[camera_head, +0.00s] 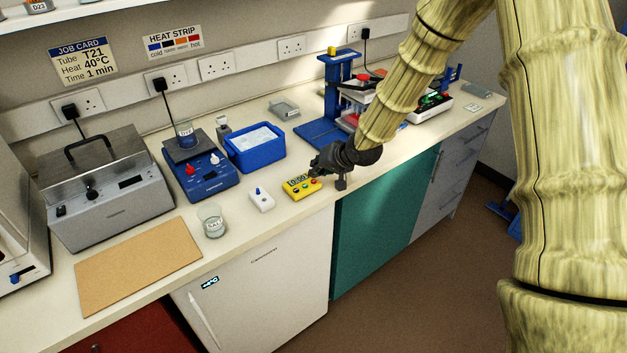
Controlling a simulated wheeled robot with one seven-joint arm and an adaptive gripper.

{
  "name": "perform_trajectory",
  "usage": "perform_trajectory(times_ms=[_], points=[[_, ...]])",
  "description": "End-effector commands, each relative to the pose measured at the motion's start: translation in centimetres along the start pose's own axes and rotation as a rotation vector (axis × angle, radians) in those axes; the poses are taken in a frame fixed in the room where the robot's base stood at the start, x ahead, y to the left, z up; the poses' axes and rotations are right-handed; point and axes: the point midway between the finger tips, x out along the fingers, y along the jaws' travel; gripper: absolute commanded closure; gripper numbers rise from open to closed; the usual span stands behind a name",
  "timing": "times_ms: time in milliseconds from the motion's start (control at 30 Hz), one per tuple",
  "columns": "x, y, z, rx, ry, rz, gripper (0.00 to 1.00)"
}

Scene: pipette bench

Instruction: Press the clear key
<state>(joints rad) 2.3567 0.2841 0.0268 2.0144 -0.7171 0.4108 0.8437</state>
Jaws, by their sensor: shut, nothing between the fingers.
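A small yellow timer (302,188) lies on the bench near its front edge. Its display reads something like 0:00, and several small coloured keys sit below the display. The key labels are too small to read, so I cannot tell which is the clear key. My gripper (318,170) is dark and shut, with nothing held. It is at the timer's upper right side, close above it. I cannot tell whether the fingertips touch a key. My gripper hides part of the timer's right end.
A white switch box (262,200) stands left of the timer, and a glass beaker (212,221) farther left. A blue tub (256,150) and a blue hot plate (205,180) stand behind. A blue stand (330,95) is beyond my gripper. Bare bench lies between the tub and timer.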

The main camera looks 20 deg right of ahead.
Motion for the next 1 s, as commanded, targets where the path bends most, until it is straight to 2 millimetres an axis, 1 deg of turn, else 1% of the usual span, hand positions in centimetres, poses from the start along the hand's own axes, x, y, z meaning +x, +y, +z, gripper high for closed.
perform_trajectory(times_ms=[167,833,1000], points=[[-0.3,-0.2,-0.2,0.000,0.000,0.000,1.00],[-3.8,-2.7,-2.8,0.000,0.000,0.000,1.00],[-4.2,-3.1,-3.1,0.000,0.000,0.000,1.00]])
